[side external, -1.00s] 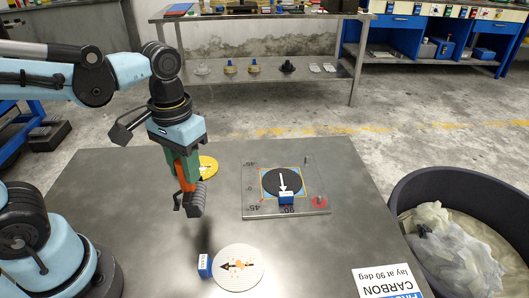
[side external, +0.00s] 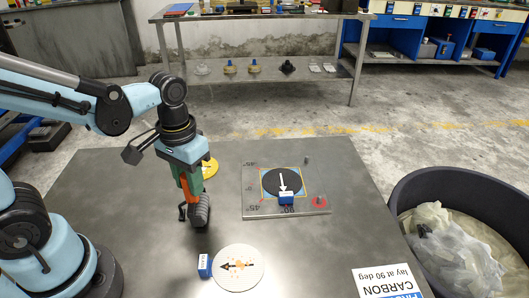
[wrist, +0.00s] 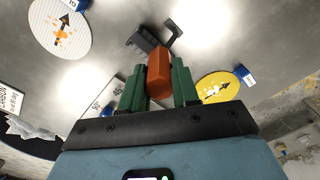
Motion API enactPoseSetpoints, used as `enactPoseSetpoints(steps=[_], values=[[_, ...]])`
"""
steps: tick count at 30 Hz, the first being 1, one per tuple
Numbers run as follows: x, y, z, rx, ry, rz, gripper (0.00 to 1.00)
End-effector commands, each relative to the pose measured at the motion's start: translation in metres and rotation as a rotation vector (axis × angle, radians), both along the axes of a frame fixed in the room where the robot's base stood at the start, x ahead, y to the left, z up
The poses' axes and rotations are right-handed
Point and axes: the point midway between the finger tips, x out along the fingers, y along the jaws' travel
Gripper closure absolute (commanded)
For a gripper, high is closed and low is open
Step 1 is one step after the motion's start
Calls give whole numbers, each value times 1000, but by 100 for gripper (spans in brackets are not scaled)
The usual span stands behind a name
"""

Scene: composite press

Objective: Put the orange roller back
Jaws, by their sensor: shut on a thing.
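The orange roller has an orange handle, which shows in the wrist view (wrist: 158,72), and a ribbed grey roller head (side external: 200,212). My gripper (side external: 188,184) has green fingers, shut on the orange handle; they also show on both sides of it in the wrist view (wrist: 157,88). The roller head hangs below the fingers, at or just above the grey table (side external: 130,190). I cannot tell if it touches. It is left of the metal plate (side external: 256,207) and behind the white disc (side external: 245,280).
A yellow disc (side external: 210,170) lies partly behind my gripper. The metal plate carries a black disc (side external: 272,180), a blue block (side external: 286,198) and a red disc (side external: 319,202). Another blue block (side external: 205,266) sits beside the white disc. A dark bin (side external: 400,185) stands right of the table.

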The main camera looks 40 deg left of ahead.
Motion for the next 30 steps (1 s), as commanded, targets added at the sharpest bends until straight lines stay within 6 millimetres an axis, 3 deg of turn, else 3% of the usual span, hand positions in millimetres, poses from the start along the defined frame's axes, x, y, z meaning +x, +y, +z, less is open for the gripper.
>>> enactPoseSetpoints(steps=[3, 4, 9, 20, 30], values=[[0, 0, -3, 0, 0, 0, 100], [0, 0, -3, 0, 0, 0, 67], [0, 0, -3, 0, 0, 0, 44], [0, 0, 0, 0, 0, 0, 44], [0, 0, 36, 0, 0, 0, 44]])
